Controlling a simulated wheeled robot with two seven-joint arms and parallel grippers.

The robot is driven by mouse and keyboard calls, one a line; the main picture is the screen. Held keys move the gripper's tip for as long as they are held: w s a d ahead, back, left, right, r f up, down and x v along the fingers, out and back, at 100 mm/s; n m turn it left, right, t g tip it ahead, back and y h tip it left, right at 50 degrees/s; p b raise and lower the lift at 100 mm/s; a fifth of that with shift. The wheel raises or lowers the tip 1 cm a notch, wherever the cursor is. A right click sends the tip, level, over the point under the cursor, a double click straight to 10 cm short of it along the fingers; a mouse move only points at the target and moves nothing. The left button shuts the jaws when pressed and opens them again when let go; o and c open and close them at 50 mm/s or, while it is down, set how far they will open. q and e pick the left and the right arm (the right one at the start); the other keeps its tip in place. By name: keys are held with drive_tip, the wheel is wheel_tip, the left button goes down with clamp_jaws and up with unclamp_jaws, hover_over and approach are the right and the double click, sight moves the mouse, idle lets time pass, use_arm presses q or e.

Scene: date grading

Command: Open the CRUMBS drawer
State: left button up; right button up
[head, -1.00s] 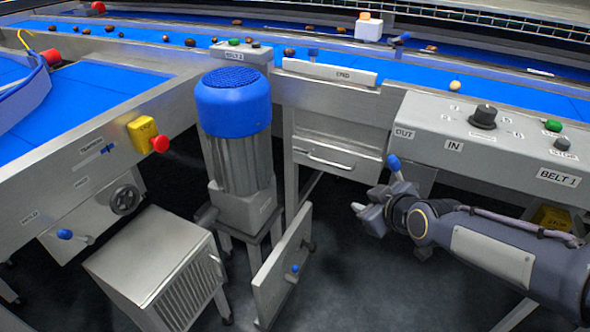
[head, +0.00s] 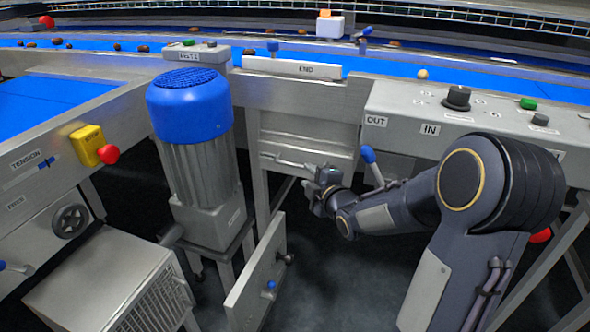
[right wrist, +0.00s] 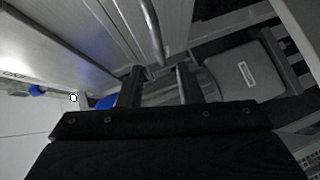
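A grey metal drawer front (head: 306,146) with a bar handle (head: 285,163) sits below the END plate of the belt frame. No CRUMBS label can be read on it. It looks closed. My right gripper (head: 314,176) is at the right part of this handle, partly covering it. In the right wrist view my right gripper (right wrist: 158,74) has its two fingers apart, with nothing seen held between them. The handle bar (right wrist: 153,30) runs just beyond the fingertips; I cannot tell whether it touches them. My left gripper is out of view.
A blue-capped motor (head: 190,105) stands left of the drawer. A grey upright panel (head: 258,275) with a blue knob stands below it. A blue-tipped lever (head: 371,164) is right of my gripper. The control box (head: 400,105) is above my arm.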

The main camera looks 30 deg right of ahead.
sight(297, 166)
drive_tip(key=shift+n+t, duration=0.3)
drive_tip(key=shift+n, duration=0.3)
drive_tip(key=w, duration=0.3)
drive_tip(key=w+f+b, duration=0.1)
drive_tip(key=w, duration=0.4)
drive_tip(key=shift+w+d+f, duration=0.3)
drive_tip(key=shift+d, duration=0.05)
clamp_jaws()
